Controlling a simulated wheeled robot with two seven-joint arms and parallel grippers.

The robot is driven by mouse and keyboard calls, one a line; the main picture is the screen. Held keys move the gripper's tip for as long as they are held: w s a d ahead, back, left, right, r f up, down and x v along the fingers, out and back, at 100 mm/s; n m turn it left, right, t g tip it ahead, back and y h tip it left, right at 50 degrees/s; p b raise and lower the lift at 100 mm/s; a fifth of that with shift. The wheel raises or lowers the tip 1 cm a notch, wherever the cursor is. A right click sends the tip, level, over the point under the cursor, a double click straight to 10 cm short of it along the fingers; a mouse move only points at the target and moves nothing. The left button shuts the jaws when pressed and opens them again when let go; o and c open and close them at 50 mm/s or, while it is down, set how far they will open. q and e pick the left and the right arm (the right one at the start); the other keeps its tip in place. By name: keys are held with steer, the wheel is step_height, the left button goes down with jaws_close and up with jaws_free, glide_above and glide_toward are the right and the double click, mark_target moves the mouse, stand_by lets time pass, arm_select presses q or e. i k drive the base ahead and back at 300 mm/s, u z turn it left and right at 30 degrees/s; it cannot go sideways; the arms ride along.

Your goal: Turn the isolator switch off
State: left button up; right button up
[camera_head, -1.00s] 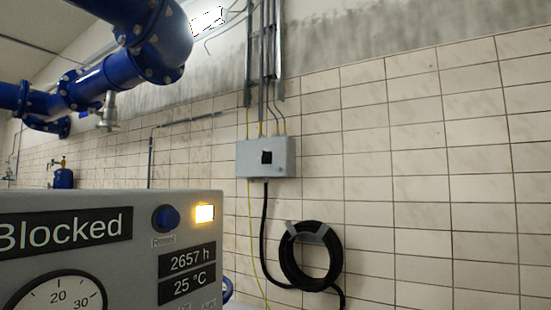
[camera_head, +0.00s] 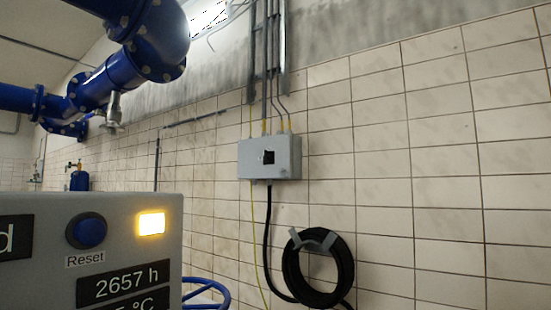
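A grey box (camera_head: 285,150) with a small black square switch (camera_head: 268,157) on its front is fixed to the tiled wall, right of the picture's middle. It looks like the isolator, but the switch's position is too small to read. Cables enter the box from above and below. Neither of my grippers shows in the head view.
A grey control panel (camera_head: 50,220) with a blue Reset button (camera_head: 90,231) and a lit yellow lamp (camera_head: 151,223) stands close at the lower left. A blue handwheel (camera_head: 222,294) shows beside it. Blue pipes (camera_head: 150,50) run overhead. A black hose coil (camera_head: 291,268) hangs below the box.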

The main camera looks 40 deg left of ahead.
mark_target(266, 157)
steer(key=i, duration=2.35)
steer(key=u, duration=2.7)
